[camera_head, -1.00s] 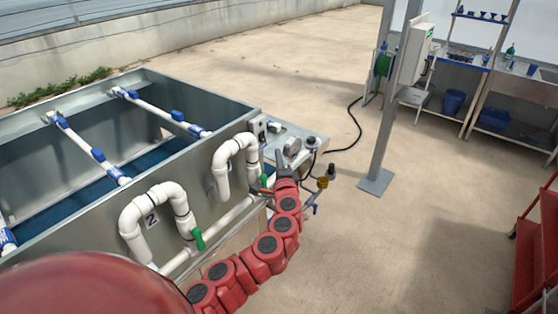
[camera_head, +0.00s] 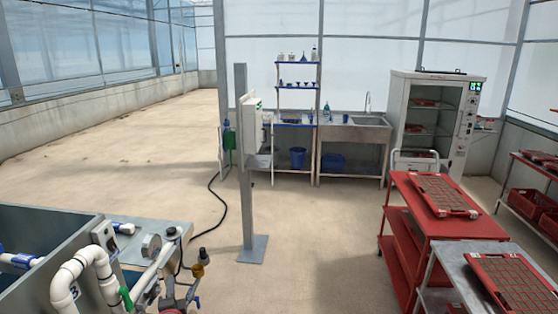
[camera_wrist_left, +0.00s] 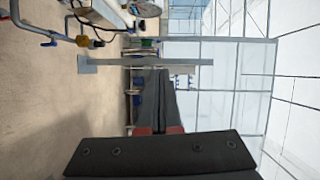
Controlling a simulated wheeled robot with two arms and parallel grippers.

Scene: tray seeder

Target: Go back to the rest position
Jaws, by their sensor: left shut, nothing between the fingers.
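My left gripper (camera_wrist_left: 158,82) shows in the left wrist view with its two dark fingers pressed together and nothing between them. The gripper is clear of the floor and appears to hold nothing. My right gripper is in neither view.
A grey tank (camera_head: 40,232) with white pipes stands at the lower left. A metal post (camera_head: 246,170) stands mid-floor. A red cart (camera_head: 398,222) and a metal table (camera_head: 462,268) with trays are at right. A sink bench (camera_head: 352,134) and white cabinet (camera_head: 452,84) stand behind. Open floor lies between.

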